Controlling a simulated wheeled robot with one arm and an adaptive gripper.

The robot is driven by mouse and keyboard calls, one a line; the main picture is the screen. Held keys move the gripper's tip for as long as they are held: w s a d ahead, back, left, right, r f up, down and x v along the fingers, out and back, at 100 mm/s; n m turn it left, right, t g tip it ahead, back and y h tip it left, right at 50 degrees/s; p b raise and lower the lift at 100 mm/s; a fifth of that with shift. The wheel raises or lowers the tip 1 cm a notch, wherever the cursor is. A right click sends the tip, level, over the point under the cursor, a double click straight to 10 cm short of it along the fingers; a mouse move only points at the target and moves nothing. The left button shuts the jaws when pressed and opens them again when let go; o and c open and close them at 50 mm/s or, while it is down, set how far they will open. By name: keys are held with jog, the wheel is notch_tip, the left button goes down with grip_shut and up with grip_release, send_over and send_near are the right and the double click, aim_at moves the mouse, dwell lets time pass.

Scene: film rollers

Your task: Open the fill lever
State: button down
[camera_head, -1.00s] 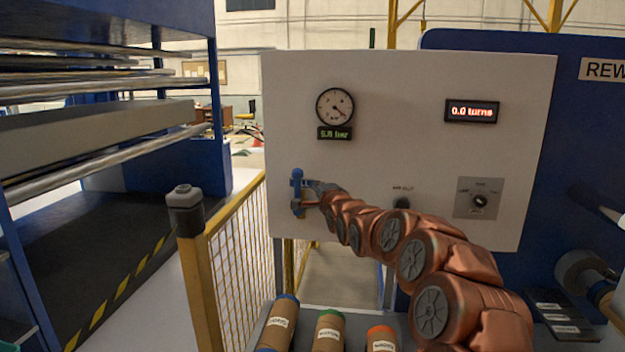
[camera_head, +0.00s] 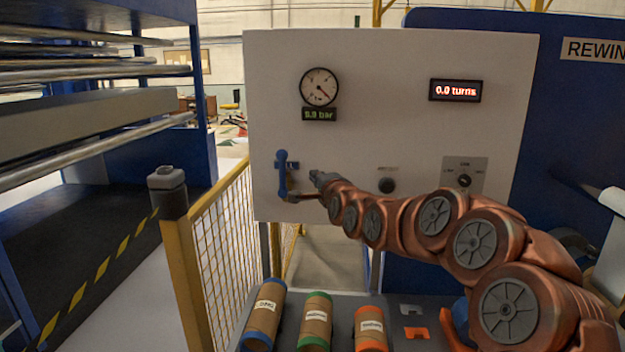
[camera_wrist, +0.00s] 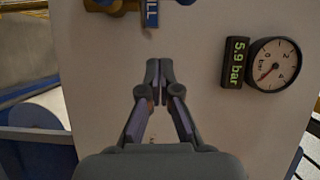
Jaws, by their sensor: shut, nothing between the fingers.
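The blue fill lever (camera_head: 282,174) stands upright at the left of the pale panel in the head view, by a small blue label. In the wrist view the blue label (camera_wrist: 152,14), reading "ILL" with its start cut off, shows at the top edge beside brass and blue parts. Most of the lever is out of that view. My gripper (camera_head: 314,177) is just right of the lever in the head view, apart from it. In the wrist view my gripper (camera_wrist: 158,72) is shut and empty, its fingertips over bare panel.
A pressure gauge (camera_head: 319,87) sits above, its display reading 5.9 bar in the wrist view (camera_wrist: 235,62). A turns display (camera_head: 455,90), a black knob (camera_head: 387,186) and a selector (camera_head: 464,181) are further right. A yellow fence (camera_head: 222,232) and several cardboard cores (camera_head: 316,318) are below.

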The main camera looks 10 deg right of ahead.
jog(key=shift+s+d, duration=0.2)
jog(key=shift+s, duration=0.75)
